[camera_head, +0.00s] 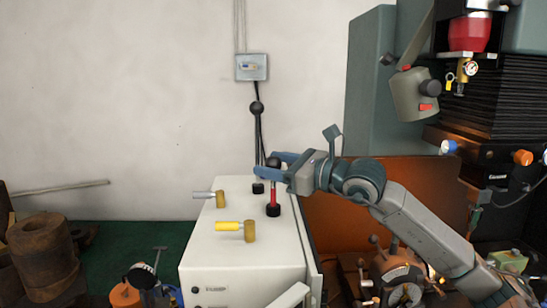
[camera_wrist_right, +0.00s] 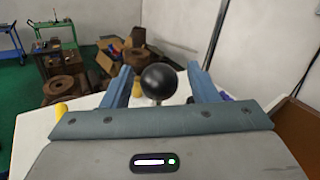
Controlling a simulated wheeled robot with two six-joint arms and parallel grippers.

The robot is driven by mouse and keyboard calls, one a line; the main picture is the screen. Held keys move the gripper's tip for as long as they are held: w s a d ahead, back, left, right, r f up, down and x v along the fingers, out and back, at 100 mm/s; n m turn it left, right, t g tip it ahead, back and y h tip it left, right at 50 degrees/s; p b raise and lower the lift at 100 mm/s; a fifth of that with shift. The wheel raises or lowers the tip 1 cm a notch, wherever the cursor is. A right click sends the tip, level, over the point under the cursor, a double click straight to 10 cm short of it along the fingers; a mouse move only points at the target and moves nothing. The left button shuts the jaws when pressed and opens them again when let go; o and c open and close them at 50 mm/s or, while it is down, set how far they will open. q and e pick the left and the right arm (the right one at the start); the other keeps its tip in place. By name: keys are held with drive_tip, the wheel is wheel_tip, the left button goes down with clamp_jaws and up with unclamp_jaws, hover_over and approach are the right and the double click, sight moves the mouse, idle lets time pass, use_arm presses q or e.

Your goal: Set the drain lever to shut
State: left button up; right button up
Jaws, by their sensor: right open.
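My right gripper (camera_head: 275,165) is open at the top of an upright lever with a red shaft (camera_head: 273,196) on the white cabinet. In the right wrist view the lever's black ball knob (camera_wrist_right: 160,80) sits between the two spread blue fingers of the gripper (camera_wrist_right: 160,72), with a gap on both sides. The lever's lower part is hidden there. A yellow-handled lever (camera_head: 229,226) and a grey-handled lever (camera_head: 204,194), both on brass bodies, lie level on the cabinet top. I cannot read which lever is the drain one. My left gripper is out of view.
The white cabinet (camera_head: 240,265) carries the levers. Behind the red one stands a tall dark rod with a black ball (camera_head: 257,108). A wall box (camera_head: 251,67) hangs above. A machine with a grey lamp-like head (camera_head: 413,95) stands right; rusty cylinders (camera_head: 44,255) stand left.

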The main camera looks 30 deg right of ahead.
sight(274, 205)
drive_tip(key=shift+w+a, duration=0.1)
drive_tip(key=shift+c, duration=0.2)
clamp_jaws()
wheel_tip(274, 205, down, 5)
drive_tip(key=b, duration=0.6)
drive_tip(key=shift+b, duration=0.3)
drive_tip(key=shift+f+b, duration=0.3)
drive_tip(key=shift+b, duration=0.3)
unclamp_jaws()
drive_tip(key=shift+o, duration=0.2)
